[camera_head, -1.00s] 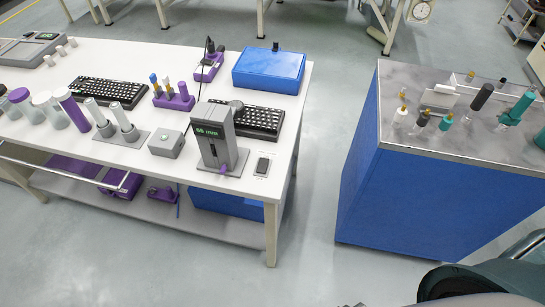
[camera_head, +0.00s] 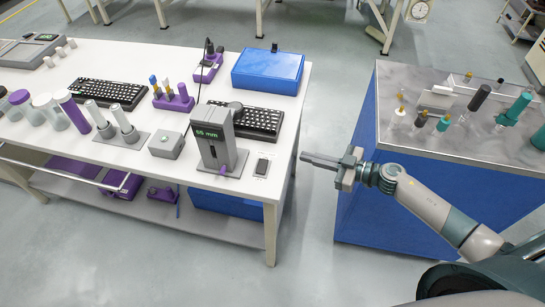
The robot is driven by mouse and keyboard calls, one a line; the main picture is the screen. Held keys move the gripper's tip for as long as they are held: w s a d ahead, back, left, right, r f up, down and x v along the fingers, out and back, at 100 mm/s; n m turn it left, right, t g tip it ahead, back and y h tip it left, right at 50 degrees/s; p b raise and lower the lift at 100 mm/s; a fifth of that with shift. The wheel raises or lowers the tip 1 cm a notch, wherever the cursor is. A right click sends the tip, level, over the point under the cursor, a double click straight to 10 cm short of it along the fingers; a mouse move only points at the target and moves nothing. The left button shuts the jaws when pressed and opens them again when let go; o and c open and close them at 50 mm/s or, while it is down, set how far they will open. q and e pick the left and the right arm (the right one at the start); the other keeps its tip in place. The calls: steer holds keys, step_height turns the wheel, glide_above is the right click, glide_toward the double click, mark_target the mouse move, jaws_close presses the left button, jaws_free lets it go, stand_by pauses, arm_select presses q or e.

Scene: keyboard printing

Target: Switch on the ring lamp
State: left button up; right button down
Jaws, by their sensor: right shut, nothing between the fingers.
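No ring-shaped lamp is clear to me in the head view. A grey upright device (camera_head: 212,140) with a lit green "55 mm" display stands at the right front of the white table, with a dark round part at its top. A small black switch-like block (camera_head: 262,166) lies on a light plate to its right, near the table's right edge. My right gripper (camera_head: 305,158) is shut and empty, pointing left, just right of the table edge in the picture and apart from the block. My left gripper is out of view.
The white table (camera_head: 130,56) carries black keyboards (camera_head: 108,92), a blue box (camera_head: 268,71), a grey button box (camera_head: 166,145) and purple-and-white cylinders (camera_head: 73,110). A blue cabinet (camera_head: 365,215) with bottles stands right. Open floor lies between table and cabinet.

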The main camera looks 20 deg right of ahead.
steer(key=s+a+r+n+g+y, duration=0.1)
steer(key=s+a+r+n+g, duration=0.1)
steer(key=r, duration=0.4)
steer(key=shift+s+a+r+n+g, duration=0.2)
steer(key=shift+s+a+n+g, duration=0.15)
steer(key=shift+a+g, duration=0.2)
steer(key=shift+a, duration=0.15)
steer(key=p, duration=0.3)
glide_above(272, 166)
steer(key=shift+s+a+f, duration=0.15)
steer(key=shift+f, duration=0.4)
steer(key=shift+s+a+f, duration=0.1)
steer(key=shift+s+f, duration=0.05)
steer(key=shift+f, duration=0.35)
steer(key=f, duration=0.2)
steer(key=shift+w+d+f, duration=0.15)
steer(key=shift+w+f, duration=0.05)
steer(key=shift+f, duration=0.15)
steer(key=shift+d+f, duration=0.15)
steer(key=shift+f, duration=0.65)
